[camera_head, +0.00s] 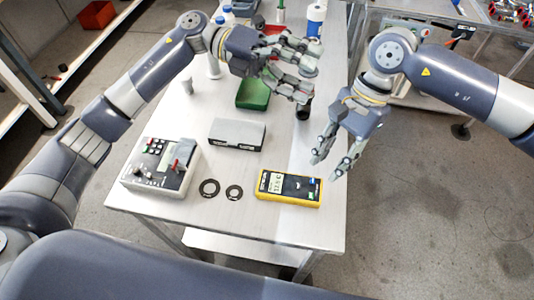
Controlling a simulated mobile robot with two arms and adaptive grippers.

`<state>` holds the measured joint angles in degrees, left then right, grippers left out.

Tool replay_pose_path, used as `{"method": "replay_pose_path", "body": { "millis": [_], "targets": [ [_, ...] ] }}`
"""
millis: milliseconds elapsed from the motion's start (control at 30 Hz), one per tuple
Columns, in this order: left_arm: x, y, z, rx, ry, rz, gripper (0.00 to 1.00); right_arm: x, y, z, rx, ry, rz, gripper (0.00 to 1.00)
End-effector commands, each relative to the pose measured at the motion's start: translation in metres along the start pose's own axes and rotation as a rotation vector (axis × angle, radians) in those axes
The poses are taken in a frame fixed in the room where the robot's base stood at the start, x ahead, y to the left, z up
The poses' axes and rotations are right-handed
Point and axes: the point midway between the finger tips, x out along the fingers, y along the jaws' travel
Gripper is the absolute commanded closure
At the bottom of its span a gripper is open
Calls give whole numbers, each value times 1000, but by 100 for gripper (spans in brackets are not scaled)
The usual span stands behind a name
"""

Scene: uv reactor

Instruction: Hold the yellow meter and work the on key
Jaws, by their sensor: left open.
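The yellow meter (289,188) lies flat near the table's front right edge, its grey display on the left part of its dark face. Its keys are too small to tell apart. My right gripper (325,166) is open and empty, fingers pointing down, just above and to the right of the meter, not visibly touching it. My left gripper (303,75) is open over the back half of the table, well away from the meter, near a green bin.
A white control box (161,166) stands at the front left of the table (230,205). Two black rings (210,187) lie between it and the meter. A grey box (237,134), the green bin (254,93) and several bottles stand farther back.

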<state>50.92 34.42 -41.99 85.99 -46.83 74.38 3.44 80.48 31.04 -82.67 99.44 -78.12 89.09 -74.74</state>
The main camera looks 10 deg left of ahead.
Motion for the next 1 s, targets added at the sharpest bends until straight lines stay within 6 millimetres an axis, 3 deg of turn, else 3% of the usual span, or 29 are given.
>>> {"method": "replay_pose_path", "body": {
  "millis": [33,133,200,333,433,633,867,1000],
  "targets": [
    [13,10,-23,40,110,79,15,0,0,0,0,0,0,67],
    [28,41,-72,130,350,264,15,0,0,0,0,0,0,67],
    [29,62,-101,205,510,395,15,0,0,0,0,0,0,67],
    [18,92,-135,364,751,616,15,0,0,0,0,0,0,67],
    [7,106,-146,497,888,762,15,0,0,0,0,0,0,67],
    [-6,115,-144,716,1037,967,15,0,0,0,0,0,0,67],
    [-10,118,-139,815,1083,1054,15,0,0,0,0,0,0,67],
    [-9,131,-144,816,1087,1056,15,0,0,0,0,0,0,67]
  ]
}}
